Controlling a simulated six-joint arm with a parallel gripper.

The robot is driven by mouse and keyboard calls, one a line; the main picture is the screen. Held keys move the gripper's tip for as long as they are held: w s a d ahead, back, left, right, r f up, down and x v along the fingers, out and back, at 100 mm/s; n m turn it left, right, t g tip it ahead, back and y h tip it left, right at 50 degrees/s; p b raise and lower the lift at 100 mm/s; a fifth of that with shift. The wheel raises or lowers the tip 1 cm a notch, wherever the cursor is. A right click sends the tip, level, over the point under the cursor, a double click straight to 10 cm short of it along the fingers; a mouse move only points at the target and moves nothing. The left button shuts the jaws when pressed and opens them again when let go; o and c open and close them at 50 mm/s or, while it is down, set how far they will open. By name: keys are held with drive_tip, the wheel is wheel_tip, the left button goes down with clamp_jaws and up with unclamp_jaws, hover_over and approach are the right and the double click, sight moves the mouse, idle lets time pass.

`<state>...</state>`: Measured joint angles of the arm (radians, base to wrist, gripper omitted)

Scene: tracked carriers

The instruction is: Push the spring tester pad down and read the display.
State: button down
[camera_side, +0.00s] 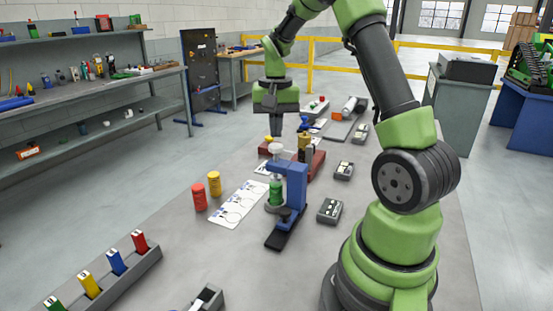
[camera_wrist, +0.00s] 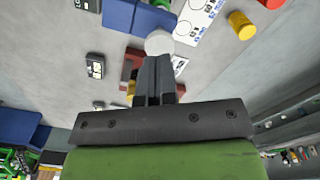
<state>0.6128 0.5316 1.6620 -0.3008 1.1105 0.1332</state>
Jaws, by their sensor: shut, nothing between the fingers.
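A white round pad (camera_side: 275,148) sits on top of a blue C-shaped stand (camera_side: 296,185) with a black foot, which I take as the spring tester. A green cylinder (camera_side: 276,190) stands below its arm. My gripper (camera_side: 276,132) is shut and empty, pointing down just above the pad; a small gap seems to show. In the wrist view the fingertips (camera_wrist: 157,56) overlap the pad (camera_wrist: 160,42), so contact cannot be told there. A small grey box with a display (camera_side: 330,210) lies right of the stand; its reading is too small to tell.
A dark red base (camera_side: 313,166) with a brass cylinder (camera_side: 304,143) stands close behind the stand. Yellow (camera_side: 214,183) and red (camera_side: 199,197) cylinders and a white printed sheet (camera_side: 238,205) lie to the left. Another display box (camera_side: 344,170) lies right.

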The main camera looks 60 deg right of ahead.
sight(276, 146)
drive_tip(key=shift+f, duration=2.45)
idle(0.8)
drive_tip(key=shift+r, duration=3.45)
